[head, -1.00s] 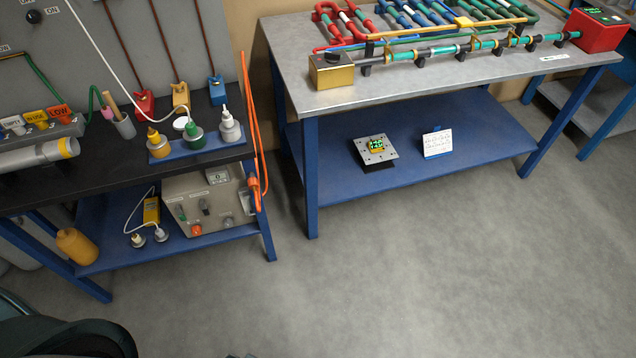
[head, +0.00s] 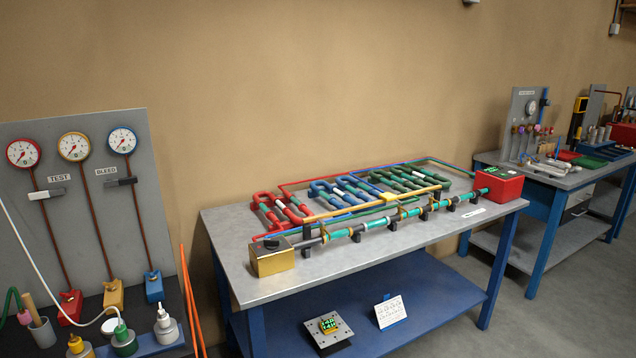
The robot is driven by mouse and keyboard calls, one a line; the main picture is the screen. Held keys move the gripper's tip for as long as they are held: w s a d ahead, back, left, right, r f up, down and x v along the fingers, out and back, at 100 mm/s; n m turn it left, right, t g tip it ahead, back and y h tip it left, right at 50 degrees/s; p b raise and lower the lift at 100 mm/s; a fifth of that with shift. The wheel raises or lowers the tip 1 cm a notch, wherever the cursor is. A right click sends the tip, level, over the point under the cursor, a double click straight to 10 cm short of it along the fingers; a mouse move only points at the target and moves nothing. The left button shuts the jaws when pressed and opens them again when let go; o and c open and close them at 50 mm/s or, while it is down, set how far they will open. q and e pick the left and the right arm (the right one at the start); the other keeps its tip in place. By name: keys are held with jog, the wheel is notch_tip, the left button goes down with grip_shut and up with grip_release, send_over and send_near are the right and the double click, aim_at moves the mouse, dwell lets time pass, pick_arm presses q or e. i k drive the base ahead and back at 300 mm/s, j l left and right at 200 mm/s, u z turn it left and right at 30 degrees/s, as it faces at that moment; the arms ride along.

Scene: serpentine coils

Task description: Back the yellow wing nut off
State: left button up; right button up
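A yellow fitting (head: 113,293) with a small dark top stands at the foot of the middle brown pipe on the left bench. It is the likeliest yellow wing nut, but it is too small to make out wings. A red fitting (head: 70,308) is to its left and a blue fitting (head: 154,286) to its right. The pipe above it runs up to a yellow-rimmed gauge (head: 74,147) on a grey panel (head: 60,225). Neither of my grippers is in view.
Bottles with green (head: 123,340) and grey (head: 165,326) bodies stand in front of the fittings. An orange hose (head: 190,300) hangs at the bench's right end. A steel-topped bench (head: 350,262) with coloured coils (head: 350,190) stands to the right. Another bench (head: 560,180) is farther right.

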aim_at(111, 284)
jog(key=u, duration=1.25)
jog(key=i+j+z, duration=0.15)
jog(key=i+j, duration=0.6)
jog(key=i+j+z, duration=0.15)
jog(key=i+j, duration=0.55)
jog(key=j, duration=0.15)
